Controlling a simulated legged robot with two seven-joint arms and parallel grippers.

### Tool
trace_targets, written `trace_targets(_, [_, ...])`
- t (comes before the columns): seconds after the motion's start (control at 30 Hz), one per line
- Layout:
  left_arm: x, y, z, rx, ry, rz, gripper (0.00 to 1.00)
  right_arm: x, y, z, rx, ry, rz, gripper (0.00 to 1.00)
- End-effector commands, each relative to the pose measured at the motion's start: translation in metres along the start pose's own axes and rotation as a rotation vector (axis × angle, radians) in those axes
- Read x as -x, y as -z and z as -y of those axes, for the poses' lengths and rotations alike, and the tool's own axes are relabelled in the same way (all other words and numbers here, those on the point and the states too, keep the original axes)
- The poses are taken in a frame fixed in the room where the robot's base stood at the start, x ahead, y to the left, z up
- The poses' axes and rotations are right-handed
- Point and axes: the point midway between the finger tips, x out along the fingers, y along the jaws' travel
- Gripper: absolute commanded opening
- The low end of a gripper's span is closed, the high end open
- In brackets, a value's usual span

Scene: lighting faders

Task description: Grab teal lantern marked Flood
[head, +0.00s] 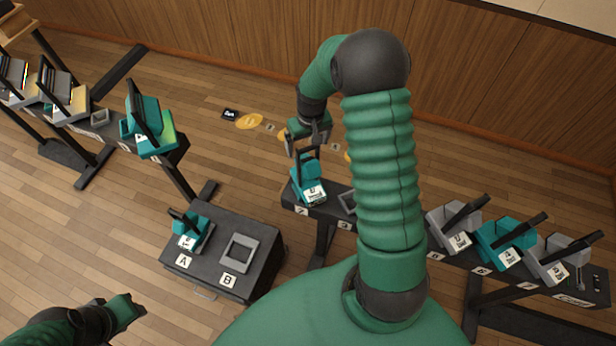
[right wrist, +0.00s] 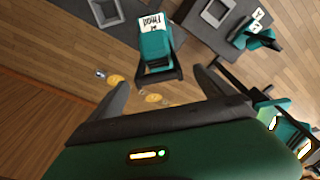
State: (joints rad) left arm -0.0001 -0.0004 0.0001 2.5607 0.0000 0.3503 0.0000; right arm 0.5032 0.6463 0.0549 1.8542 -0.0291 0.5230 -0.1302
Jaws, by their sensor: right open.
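The teal lantern (head: 308,180) stands at the slot marked 2, on the left end of a dark bench. In the right wrist view the teal lantern (right wrist: 154,47) shows a white label that reads Flood and a dark handle. My right gripper (head: 308,146) is open just above it. In the right wrist view my right gripper (right wrist: 155,78) has its two fingers spread on either side of the handle, not closed on it. My left gripper (head: 130,308) is at the lower left, far from the lantern; its jaws are unclear.
A dark box (head: 258,285) holds another teal lantern (head: 187,232) at A and an empty grey frame (head: 239,255) at B. Grey and teal lanterns stand on the bench at the right. A teal lantern (head: 145,120) and lighter ones stand at the left.

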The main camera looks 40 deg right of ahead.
Motion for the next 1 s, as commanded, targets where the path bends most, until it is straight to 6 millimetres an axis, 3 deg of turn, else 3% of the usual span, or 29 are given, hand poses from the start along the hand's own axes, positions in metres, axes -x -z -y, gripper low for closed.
trace_targets(0.17, [0.009, 0.002, 0.0, 0.0, 0.0, 0.0, 0.34, -0.017, -0.002, -0.001, -0.001, 0.001, 0.004, 0.93])
trace_targets(0.4, [0.024, 0.006, 0.0, 0.0, 0.0, -0.001, 0.34, -0.057, -0.004, -0.003, -0.001, 0.001, 0.001, 0.93])
trace_targets(0.63, [0.022, 0.006, 0.0, 0.0, 0.0, -0.001, 0.34, -0.062, -0.003, -0.003, -0.001, 0.0, -0.002, 0.93])
trace_targets(1.0, [0.022, 0.006, 0.0, 0.0, 0.0, 0.0, 0.34, -0.061, -0.003, -0.003, -0.001, 0.0, -0.001, 0.46])
